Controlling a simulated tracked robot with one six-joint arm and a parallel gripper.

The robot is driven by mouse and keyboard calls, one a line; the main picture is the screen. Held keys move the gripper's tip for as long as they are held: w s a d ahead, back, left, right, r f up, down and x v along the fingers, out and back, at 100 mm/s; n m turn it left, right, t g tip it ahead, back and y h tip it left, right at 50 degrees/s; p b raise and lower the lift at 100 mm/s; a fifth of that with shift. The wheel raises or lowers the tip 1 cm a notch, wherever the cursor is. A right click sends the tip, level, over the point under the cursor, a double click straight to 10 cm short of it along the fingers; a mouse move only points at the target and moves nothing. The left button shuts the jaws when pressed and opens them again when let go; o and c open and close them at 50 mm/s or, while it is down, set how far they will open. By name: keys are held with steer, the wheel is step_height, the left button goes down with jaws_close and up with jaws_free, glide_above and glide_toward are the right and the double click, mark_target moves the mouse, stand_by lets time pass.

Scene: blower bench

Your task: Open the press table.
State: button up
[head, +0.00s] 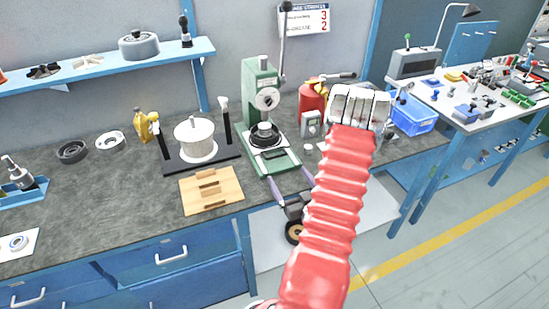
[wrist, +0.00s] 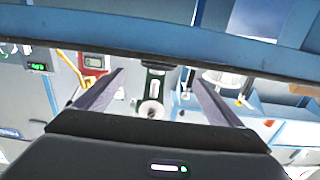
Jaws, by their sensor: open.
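The press (head: 255,100) is a green upright frame on the bench, with a tall lever and a round grey hub on its side. A dark round piece (head: 264,135) sits low in the press, above a flat dark plate at the front of its green base (head: 279,165). I cannot tell for sure which part is the press table. My gripper (head: 287,175) is open and empty, its two dark fingers pointing at the front of the press base. In the wrist view my gripper (wrist: 153,72) shows both fingers apart, with a green part (wrist: 154,82) between them.
A wooden block tray (head: 211,190) and a white pot (head: 195,138) stand left of the press. My red arm hides part of the bench.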

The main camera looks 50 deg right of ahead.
mark_target(277, 157)
steer(key=x, duration=1.2)
steer(key=shift+w+d, duration=0.1)
steer(key=shift+w, duration=0.2)
